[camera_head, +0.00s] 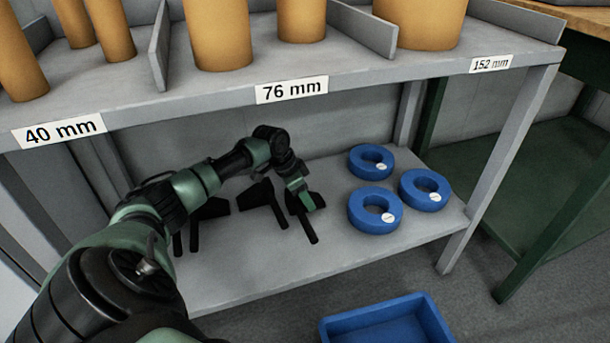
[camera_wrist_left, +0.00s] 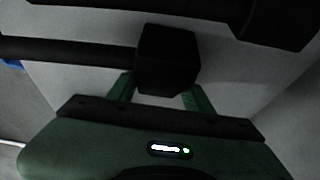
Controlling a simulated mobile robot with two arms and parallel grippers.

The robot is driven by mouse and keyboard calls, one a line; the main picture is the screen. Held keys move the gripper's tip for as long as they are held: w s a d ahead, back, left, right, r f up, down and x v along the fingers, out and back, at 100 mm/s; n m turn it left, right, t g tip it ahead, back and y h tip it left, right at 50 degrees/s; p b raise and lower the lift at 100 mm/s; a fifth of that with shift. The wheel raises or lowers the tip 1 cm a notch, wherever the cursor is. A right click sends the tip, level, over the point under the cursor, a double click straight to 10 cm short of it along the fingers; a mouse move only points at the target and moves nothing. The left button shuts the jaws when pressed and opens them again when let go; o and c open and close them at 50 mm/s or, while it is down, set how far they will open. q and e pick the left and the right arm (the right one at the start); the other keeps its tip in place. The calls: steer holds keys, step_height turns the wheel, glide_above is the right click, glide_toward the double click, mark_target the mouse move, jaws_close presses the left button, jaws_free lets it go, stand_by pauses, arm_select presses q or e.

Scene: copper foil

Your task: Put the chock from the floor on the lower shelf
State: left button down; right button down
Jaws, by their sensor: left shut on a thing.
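My left gripper (camera_head: 304,197) reaches under the upper shelf, over the lower shelf (camera_head: 330,245). It is shut on a black chock (camera_head: 309,229) with a dark bar sticking out toward the front. In the left wrist view the chock (camera_wrist_left: 168,60) sits between the green fingers, its bar running left. In the head view the gripper partly hides it, and I cannot tell whether it touches the shelf. Other black chocks (camera_head: 262,196) stand on the lower shelf to the left of the gripper, partly behind my arm. My right gripper is not in view.
Several blue rings (camera_head: 376,222) lie on the lower shelf, right of the gripper. The upper shelf edge (camera_head: 200,103) passes above my forearm and carries tan tubes (camera_head: 221,35). A blue crate (camera_head: 345,325) stands on the floor in front. A shelf leg (camera_head: 500,165) stands at the right.

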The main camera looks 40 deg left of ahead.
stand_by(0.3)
arm_select(q)
steer(key=c, duration=0.6)
jaws_free()
steer(key=shift+f, duration=0.15)
